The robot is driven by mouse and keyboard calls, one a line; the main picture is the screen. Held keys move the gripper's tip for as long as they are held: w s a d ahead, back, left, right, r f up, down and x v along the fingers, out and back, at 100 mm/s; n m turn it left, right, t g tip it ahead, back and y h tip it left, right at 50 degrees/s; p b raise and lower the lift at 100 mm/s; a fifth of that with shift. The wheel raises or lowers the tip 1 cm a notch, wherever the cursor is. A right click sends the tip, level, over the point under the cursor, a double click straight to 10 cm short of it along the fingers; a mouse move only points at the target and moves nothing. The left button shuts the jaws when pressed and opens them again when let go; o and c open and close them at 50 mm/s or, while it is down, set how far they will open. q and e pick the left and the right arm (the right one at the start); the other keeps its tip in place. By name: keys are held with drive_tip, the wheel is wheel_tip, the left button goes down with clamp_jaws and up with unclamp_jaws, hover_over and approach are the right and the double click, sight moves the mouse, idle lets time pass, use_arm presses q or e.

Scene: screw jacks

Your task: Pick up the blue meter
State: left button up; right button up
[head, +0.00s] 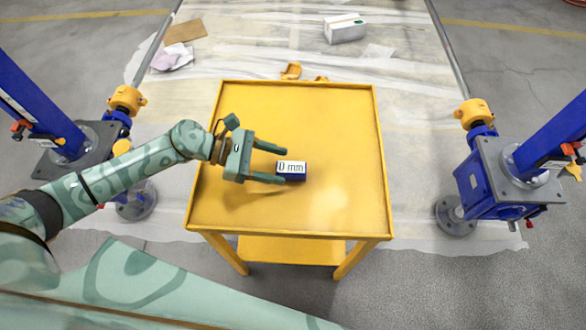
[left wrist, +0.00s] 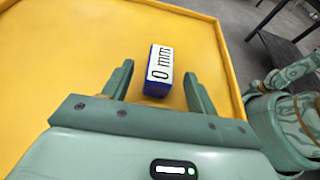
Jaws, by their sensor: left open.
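The blue meter (head: 291,174) is a small blue block with a white face reading "0 mm". In the left wrist view, the meter (left wrist: 158,70) stands ahead between the lines of the two fingers (left wrist: 155,82), with gaps on both sides. Neither finger clearly touches it. My right gripper does not show in either view.
Blue screw jacks stand left (head: 85,135) and right (head: 495,180) of the table. A white box (head: 344,28) rests on the sheeted floor beyond. The rest of the tabletop is clear.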

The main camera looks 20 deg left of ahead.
sight(289, 166)
use_arm(q)
drive_tip(key=x, duration=0.6)
drive_tip(key=shift+d+b, duration=0.2)
drive_tip(key=shift+b, duration=0.15)
drive_tip(key=shift+r, duration=0.1)
drive_tip(key=shift+c, duration=0.4)
drive_tip(key=c, duration=1.1)
drive_tip(key=shift+r, duration=0.15)
